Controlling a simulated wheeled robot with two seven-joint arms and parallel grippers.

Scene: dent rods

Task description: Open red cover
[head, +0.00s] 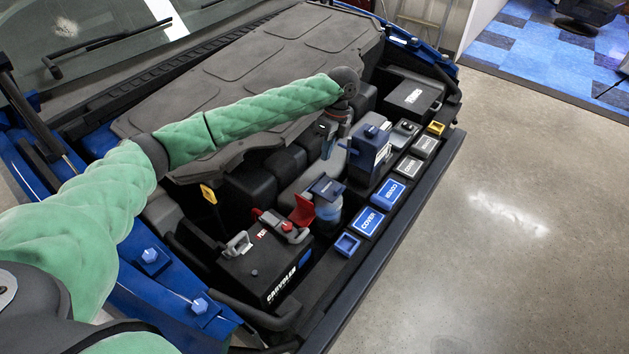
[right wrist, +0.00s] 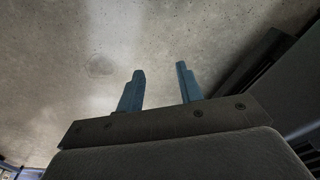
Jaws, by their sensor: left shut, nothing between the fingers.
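The red cover (head: 303,209) stands tilted up on the black battery (head: 262,262) in the head view. Red parts and a grey clamp lie beside it on the battery top. My left gripper (head: 327,150) points down over the engine bay, behind and above the red cover and apart from it. It is shut and empty. My right gripper (right wrist: 160,82) is open and empty in the right wrist view, with bare concrete floor behind its fingers. The right gripper does not show in the head view.
A blue-capped bottle (head: 328,200) stands close right of the red cover. A dark blue box (head: 369,150) stands farther back. Several blue and grey labelled blocks line the front ledge, including the COVER block (head: 368,222). The concrete floor (head: 500,220) at right is clear.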

